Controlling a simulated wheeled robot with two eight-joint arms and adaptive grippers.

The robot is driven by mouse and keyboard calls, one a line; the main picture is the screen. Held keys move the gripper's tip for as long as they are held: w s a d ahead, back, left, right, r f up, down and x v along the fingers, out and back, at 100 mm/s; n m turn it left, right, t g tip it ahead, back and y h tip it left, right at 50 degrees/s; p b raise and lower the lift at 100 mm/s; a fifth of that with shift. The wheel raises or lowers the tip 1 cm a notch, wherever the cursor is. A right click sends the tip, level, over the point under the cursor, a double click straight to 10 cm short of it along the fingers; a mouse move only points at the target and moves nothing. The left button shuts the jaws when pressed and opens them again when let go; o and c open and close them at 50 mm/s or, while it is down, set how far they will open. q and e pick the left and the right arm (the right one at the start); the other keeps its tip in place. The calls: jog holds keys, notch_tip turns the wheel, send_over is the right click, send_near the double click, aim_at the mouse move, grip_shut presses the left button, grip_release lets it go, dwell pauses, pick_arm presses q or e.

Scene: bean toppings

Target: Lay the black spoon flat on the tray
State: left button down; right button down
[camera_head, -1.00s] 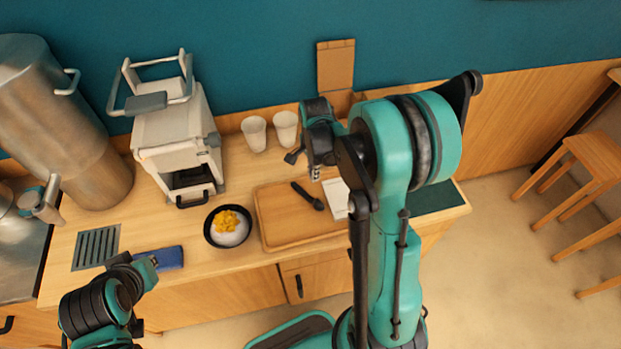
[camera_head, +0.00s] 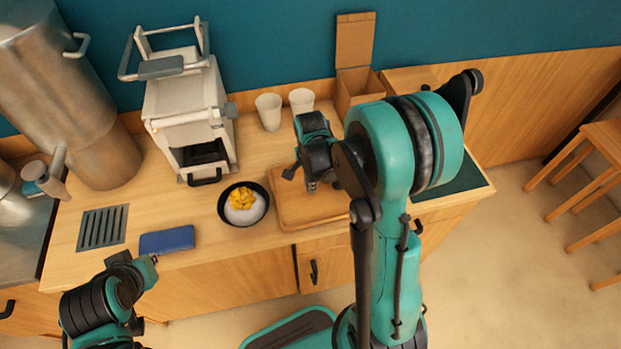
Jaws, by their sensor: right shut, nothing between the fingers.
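The wooden tray (camera_head: 290,217) lies on the counter in the head view, partly covered by my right arm. My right gripper (camera_head: 311,186) is shut and empty, low over the tray's back left part. I cannot tell whether it touches the tray. The black spoon does not show now; the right gripper and arm hide much of the tray. A second earlier the spoon lay on the tray. My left gripper (camera_head: 148,268) is at the lower left, in front of the counter and apart from the tray; its fingers are too unclear to read.
A black bowl (camera_head: 226,212) with white and yellow food stands left of the tray. Two white cups (camera_head: 269,112) and an open cardboard box (camera_head: 357,85) stand behind it.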

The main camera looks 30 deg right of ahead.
aim_at(323, 186)
jog(key=d, duration=0.3)
jog(key=shift+w+f, duration=0.15)
jog(key=shift+f, duration=0.1)
jog(key=shift+d+r, duration=0.1)
jog(key=shift+d, duration=0.5)
jog(key=shift+d, duration=0.15)
jog(key=shift+w+d+b, duration=0.15)
jog(key=shift+d+b, duration=0.2)
jog(key=shift+d, duration=0.75)
jog(key=shift+a, duration=0.1)
